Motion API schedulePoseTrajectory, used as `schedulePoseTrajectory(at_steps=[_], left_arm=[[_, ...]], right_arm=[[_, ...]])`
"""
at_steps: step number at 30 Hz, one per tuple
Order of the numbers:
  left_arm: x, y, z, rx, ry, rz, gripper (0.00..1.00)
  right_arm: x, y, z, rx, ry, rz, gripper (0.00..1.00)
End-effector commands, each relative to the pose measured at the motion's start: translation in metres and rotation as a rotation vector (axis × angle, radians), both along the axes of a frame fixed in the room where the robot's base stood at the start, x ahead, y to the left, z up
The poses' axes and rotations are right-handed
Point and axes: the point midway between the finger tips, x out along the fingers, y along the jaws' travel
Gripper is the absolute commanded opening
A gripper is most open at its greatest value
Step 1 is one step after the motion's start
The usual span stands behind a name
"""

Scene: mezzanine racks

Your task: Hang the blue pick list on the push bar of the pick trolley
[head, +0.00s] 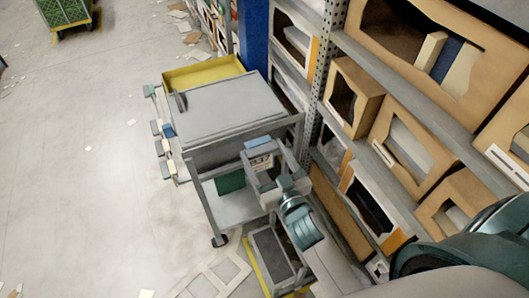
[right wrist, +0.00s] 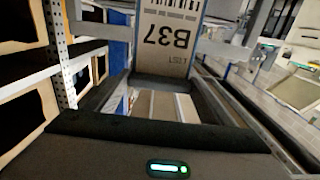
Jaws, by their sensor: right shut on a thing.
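The pick trolley (head: 215,105) is grey and stands left of the racks. Its push bar (head: 213,147) runs across its near end. My right gripper (head: 263,168) is shut on the blue pick list (head: 257,143), a card with a blue top edge and a pale printed face. The card overlaps the push bar in the head view; whether they touch I cannot tell. My left gripper is out of view.
A yellow bin (head: 203,72) is at the trolley's far end. Small blocks and cards (head: 165,140) line its left side. Racks with cardboard boxes (head: 408,140) fill the right. A grey step with yellow edging (head: 270,252) stands near the trolley. The floor to the left is mostly open.

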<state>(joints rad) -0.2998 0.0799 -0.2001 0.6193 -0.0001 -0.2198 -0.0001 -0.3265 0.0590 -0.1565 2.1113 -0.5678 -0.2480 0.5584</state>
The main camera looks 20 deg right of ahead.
Motion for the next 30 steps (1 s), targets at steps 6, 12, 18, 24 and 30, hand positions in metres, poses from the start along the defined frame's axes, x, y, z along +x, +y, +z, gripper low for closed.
schedulePoseTrajectory(at_steps=[6,12,18,24,30], left_arm=[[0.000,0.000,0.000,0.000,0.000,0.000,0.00],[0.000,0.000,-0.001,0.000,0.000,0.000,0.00],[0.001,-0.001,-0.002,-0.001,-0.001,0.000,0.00],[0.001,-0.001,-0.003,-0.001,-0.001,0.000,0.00],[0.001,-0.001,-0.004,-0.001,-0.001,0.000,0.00]], right_arm=[[0.002,0.000,0.000,0.000,-0.001,0.000,0.51],[0.008,0.000,0.001,0.000,-0.002,0.000,0.51],[0.019,0.001,0.001,0.000,-0.003,0.001,0.51],[0.033,0.002,0.001,0.000,-0.002,0.001,0.51],[0.046,0.002,0.001,0.000,-0.002,0.001,0.51]])
